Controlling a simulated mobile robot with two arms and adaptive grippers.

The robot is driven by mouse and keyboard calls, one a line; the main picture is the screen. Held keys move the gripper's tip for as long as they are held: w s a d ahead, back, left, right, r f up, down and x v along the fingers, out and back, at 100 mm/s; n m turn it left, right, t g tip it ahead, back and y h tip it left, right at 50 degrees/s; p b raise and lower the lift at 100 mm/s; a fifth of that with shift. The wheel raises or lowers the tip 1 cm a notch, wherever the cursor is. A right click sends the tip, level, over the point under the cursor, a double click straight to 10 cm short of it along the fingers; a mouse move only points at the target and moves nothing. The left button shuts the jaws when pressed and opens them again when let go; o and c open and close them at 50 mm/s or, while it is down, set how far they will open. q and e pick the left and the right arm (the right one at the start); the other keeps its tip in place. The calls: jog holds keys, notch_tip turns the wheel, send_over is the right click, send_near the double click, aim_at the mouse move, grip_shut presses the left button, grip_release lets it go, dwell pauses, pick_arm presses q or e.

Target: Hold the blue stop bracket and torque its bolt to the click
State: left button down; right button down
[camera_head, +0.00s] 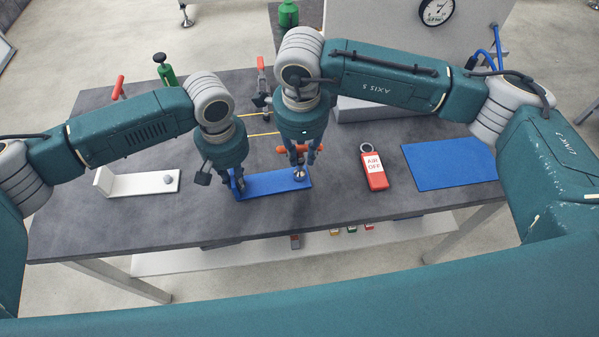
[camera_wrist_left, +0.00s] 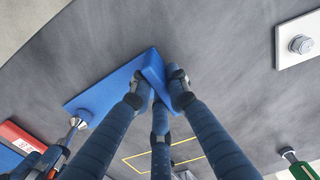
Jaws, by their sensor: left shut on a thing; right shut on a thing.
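The blue stop bracket (camera_head: 272,184) lies on the dark table, its upright end at the left. My left gripper (camera_head: 240,188) is shut on that upright end; the left wrist view shows its fingers (camera_wrist_left: 160,90) around the blue upright (camera_wrist_left: 154,68). My right gripper (camera_head: 300,160) is shut on a tool with a red crossbar handle (camera_head: 285,150). The tool's lower end is at the bolt (camera_head: 300,174) near the bracket's right end. In the left wrist view the tool tip (camera_wrist_left: 76,122) meets the bracket's far end. Whether it is fully seated on the bolt cannot be told.
A white bracket (camera_head: 135,184) with its own bolt lies to the left. The table's front edge is close.

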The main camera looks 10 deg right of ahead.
jog(key=shift+r, duration=0.2)
dwell(0.3)
jog(key=shift+r, duration=2.35)
jog(key=n, duration=0.2)
jog(key=r+n, duration=0.1)
jog(key=n, duration=0.2)
jog(key=shift+w, duration=0.15)
jog(key=n, duration=0.4)
jog(key=r+n, duration=0.1)
jog(key=n, duration=0.2)
jog(key=shift+w+y, duration=0.15)
jog(key=shift+y, duration=0.25)
jog(key=shift+f, duration=0.2)
jog(key=shift+f, duration=2.1)
jog(key=shift+f, duration=1.2)
